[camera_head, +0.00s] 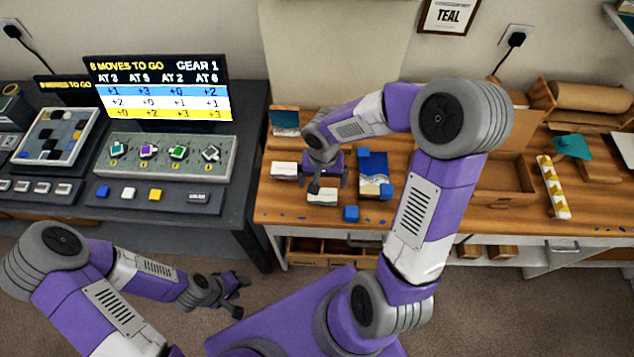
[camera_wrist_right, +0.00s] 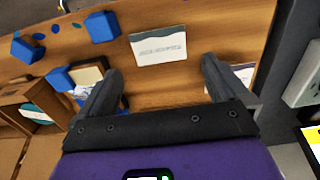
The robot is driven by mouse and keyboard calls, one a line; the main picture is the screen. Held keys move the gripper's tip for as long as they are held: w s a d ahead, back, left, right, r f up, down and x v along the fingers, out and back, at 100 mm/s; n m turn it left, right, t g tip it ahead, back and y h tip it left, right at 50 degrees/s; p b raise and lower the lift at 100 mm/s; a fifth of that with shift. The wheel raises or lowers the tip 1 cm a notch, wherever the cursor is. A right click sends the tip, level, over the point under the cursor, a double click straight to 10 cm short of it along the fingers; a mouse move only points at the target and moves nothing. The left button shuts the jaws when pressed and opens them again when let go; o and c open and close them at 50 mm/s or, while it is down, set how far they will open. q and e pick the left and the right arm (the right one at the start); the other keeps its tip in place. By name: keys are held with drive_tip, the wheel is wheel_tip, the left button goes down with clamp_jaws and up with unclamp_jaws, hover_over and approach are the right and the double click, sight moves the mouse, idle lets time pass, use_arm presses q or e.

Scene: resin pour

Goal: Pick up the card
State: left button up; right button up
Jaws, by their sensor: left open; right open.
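A white card (camera_head: 322,195) with a teal edge lies on the wooden table near its front edge. In the right wrist view the card (camera_wrist_right: 158,47) lies flat beyond my fingertips, roughly centred between them, with faint print on it. My right gripper (camera_head: 324,184) is open above the table by the card; its two fingers (camera_wrist_right: 161,65) are apart with nothing between them. A second white card (camera_head: 284,169) lies to the left, partly hidden by the right finger in the wrist view (camera_wrist_right: 243,74). My left gripper (camera_head: 230,287) is open and empty, low in front of the dark desk.
A teal picture card (camera_head: 285,121) stands behind. A wooden box (camera_head: 503,181) is further right. A control panel (camera_head: 165,160) is on the left desk.

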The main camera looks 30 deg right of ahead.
sight(323, 196)
wheel_tip(323, 196, down, 7)
drive_tip(key=shift+d+b, duration=0.15)
drive_tip(key=shift+b, duration=0.7)
drive_tip(key=shift+f+b, duration=0.25)
drive_tip(key=shift+b, duration=0.2)
drive_tip(key=c, duration=0.5)
